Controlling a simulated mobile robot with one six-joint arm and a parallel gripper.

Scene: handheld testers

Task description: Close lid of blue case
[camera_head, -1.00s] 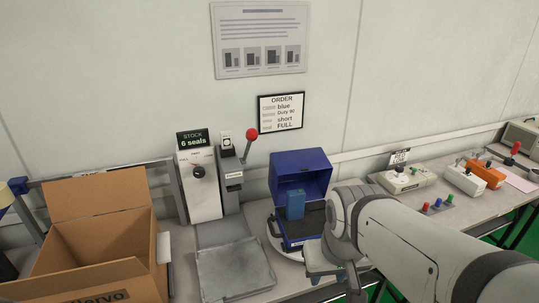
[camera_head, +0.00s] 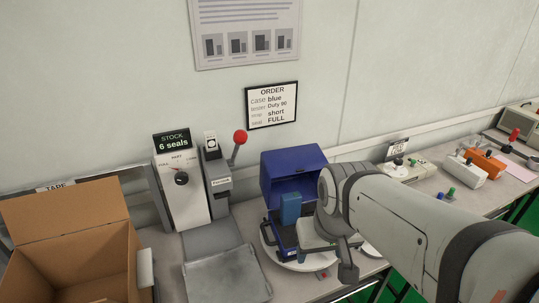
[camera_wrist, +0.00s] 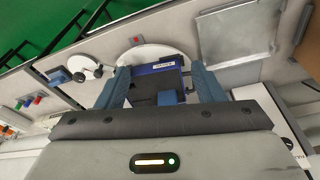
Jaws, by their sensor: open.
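The blue case sits on a round white turntable (camera_head: 327,264) on the bench. Its lid (camera_head: 291,160) is up, leaning back toward the wall, and its dark interior faces me. A lighter blue upright block (camera_head: 290,208) shows in front of the lid; I cannot tell whether it is in the case or is one of my fingers. My gripper (camera_wrist: 163,85) is open, its two blue fingers on either side of the case's labelled edge (camera_wrist: 155,69) in the wrist view. My arm hides the case's right side in the head view. I see no contact.
A grey tray (camera_head: 228,278) and a seal machine with a red-knobbed lever (camera_head: 240,137) are left of the case. An open cardboard box (camera_head: 65,222) is at far left. A grey tester (camera_head: 405,170) and an orange one (camera_head: 487,164) lie to the right.

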